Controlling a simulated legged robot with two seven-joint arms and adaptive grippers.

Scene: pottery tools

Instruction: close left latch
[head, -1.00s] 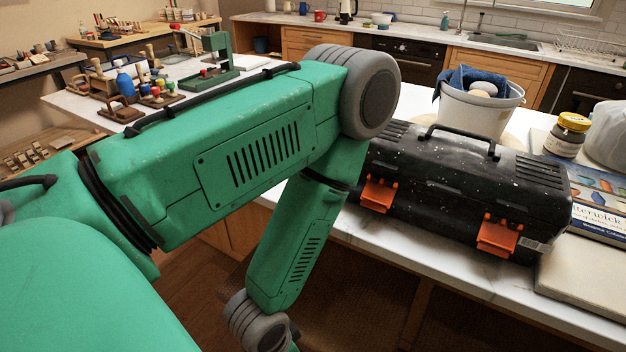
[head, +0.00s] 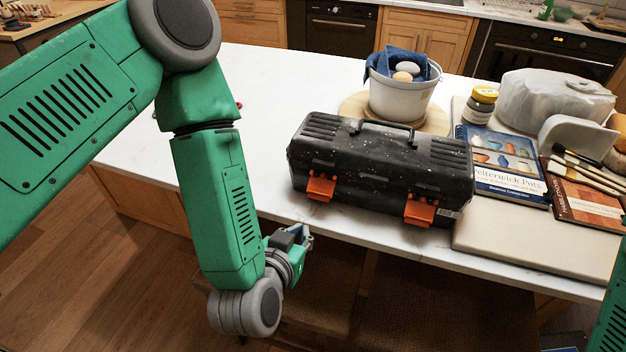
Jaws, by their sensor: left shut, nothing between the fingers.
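A black toolbox (head: 378,175) with a top handle and paint specks stands on the white counter, its lid down. Its left orange latch (head: 320,188) sticks outward from the front face, as does the right orange latch (head: 419,212). My left gripper (head: 305,234) is shut and empty. It is in front of the counter's edge, below and slightly left of the left latch, apart from it. At the right edge only a green piece of my right arm shows; the right gripper is out of view.
A white bucket (head: 401,94) with a blue cloth stands behind the toolbox. A yellow-lidded jar (head: 480,105), books (head: 499,162) and a pale board (head: 490,238) are to its right. The counter (head: 270,105) left of the toolbox is mostly clear.

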